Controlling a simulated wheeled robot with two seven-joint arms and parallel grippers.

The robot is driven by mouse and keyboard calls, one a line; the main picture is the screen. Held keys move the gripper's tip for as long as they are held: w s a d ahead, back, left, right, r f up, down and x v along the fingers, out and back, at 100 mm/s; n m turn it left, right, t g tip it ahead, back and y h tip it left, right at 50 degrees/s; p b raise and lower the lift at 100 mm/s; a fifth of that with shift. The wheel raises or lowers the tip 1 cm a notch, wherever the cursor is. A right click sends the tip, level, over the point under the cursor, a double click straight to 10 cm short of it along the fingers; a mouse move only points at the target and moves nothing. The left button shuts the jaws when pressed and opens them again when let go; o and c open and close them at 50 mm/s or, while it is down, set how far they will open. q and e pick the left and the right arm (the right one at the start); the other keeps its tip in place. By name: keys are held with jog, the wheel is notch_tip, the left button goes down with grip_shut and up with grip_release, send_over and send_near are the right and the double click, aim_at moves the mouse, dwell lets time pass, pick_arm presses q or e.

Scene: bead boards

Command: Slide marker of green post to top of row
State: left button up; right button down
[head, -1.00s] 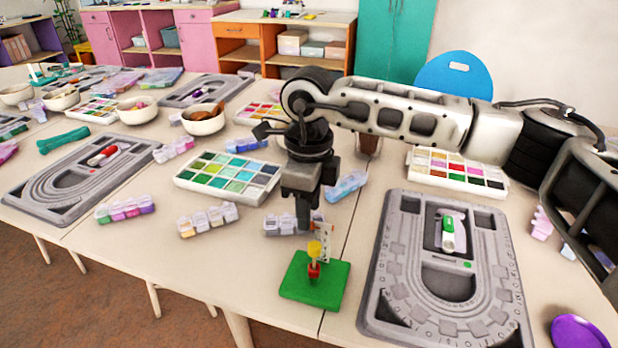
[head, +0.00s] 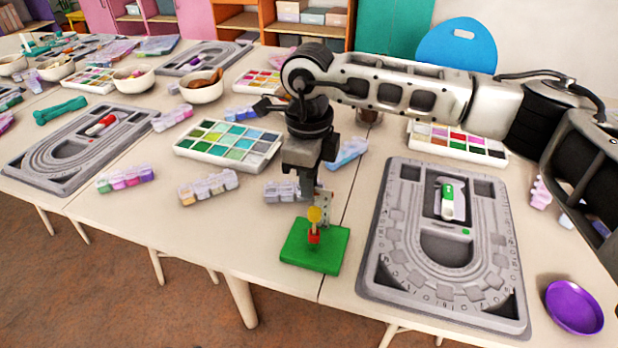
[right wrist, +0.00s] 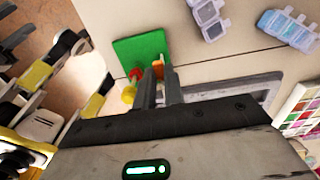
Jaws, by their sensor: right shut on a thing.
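A green base (head: 305,257) lies flat near the table's front edge. On it stand a yellow knob (head: 314,214) and a red piece (head: 314,237) below it. Behind these is a pale upright strip with holes (head: 325,205). My right gripper (head: 308,195) points down at the strip, its fingertips partly hidden. In the right wrist view, the fingers (right wrist: 162,76) are close together over the green base (right wrist: 135,46). A small orange piece (right wrist: 158,61) shows at their tips, and the yellow knob (right wrist: 128,95) is beside them. Which piece they grip is unclear.
A grey bead board (head: 380,270) lies right of the base and a purple dish (head: 574,306) beyond it. A white bead tray (head: 205,158) and small bead boxes (head: 208,187) lie behind and left. The table front left of the base is clear.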

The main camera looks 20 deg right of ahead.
jog(key=b, duration=0.3)
send_over(309, 223)
jog(key=shift+f, duration=2.15)
jog(key=c, duration=1.4)
grip_release()
